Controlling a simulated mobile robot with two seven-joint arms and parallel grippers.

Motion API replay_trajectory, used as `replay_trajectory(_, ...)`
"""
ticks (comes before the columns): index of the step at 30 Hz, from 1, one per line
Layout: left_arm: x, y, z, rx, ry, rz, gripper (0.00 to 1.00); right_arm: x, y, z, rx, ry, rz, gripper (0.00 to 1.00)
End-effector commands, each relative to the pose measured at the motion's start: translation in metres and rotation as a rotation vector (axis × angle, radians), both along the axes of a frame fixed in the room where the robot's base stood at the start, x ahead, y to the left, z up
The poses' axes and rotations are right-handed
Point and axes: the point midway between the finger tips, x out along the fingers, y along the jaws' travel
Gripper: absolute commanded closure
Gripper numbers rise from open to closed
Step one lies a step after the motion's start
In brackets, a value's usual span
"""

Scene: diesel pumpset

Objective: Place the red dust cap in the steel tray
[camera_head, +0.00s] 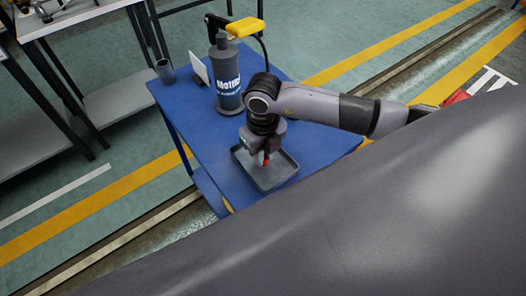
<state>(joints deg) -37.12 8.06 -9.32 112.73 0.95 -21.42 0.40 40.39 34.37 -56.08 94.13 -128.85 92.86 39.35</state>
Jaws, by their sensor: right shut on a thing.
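The steel tray (266,184) is a shallow grey rectangular tray on the blue table, near its front edge. My right gripper (265,158) comes down over the tray from above. It is shut on the red dust cap (266,160), of which only a small red part shows. The cap is over the inside of the tray; I cannot tell whether it touches the bottom. The gripper and arm hide the tray's back part. My left gripper is not in view.
The blue table (318,145) also carries a grey cylinder pump (227,80) with a yellow handle, a dark cup (165,72) and a white card (199,68). A large dark grey surface fills the lower right. A grey bench (120,100) stands at the upper left.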

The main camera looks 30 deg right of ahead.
Motion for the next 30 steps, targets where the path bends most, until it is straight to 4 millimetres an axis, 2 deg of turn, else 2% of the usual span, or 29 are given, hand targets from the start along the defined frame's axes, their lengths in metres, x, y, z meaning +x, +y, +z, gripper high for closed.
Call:
replay_trajectory(1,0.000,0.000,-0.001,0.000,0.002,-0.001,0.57,0.000,0.000,-0.001,0.000,0.000,-0.001,0.71)
replay_trajectory(3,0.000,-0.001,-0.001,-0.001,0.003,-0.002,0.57,0.000,0.000,0.000,0.000,0.000,-0.001,0.56)
replay_trajectory(11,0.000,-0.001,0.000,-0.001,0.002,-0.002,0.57,0.000,0.000,0.000,0.000,0.000,-0.001,0.56)
replay_trajectory(15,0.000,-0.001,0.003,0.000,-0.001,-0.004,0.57,0.001,0.000,0.007,0.000,-0.002,0.000,0.56)
replay_trajectory(17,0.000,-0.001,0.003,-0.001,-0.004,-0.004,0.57,0.001,0.000,0.016,0.000,-0.004,0.000,0.56)
replay_trajectory(24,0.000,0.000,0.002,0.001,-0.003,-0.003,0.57,0.002,0.000,0.068,0.001,-0.007,0.001,0.56)
replay_trajectory(30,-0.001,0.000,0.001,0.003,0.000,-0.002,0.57,0.001,0.000,0.104,-0.001,-0.003,0.001,0.56)
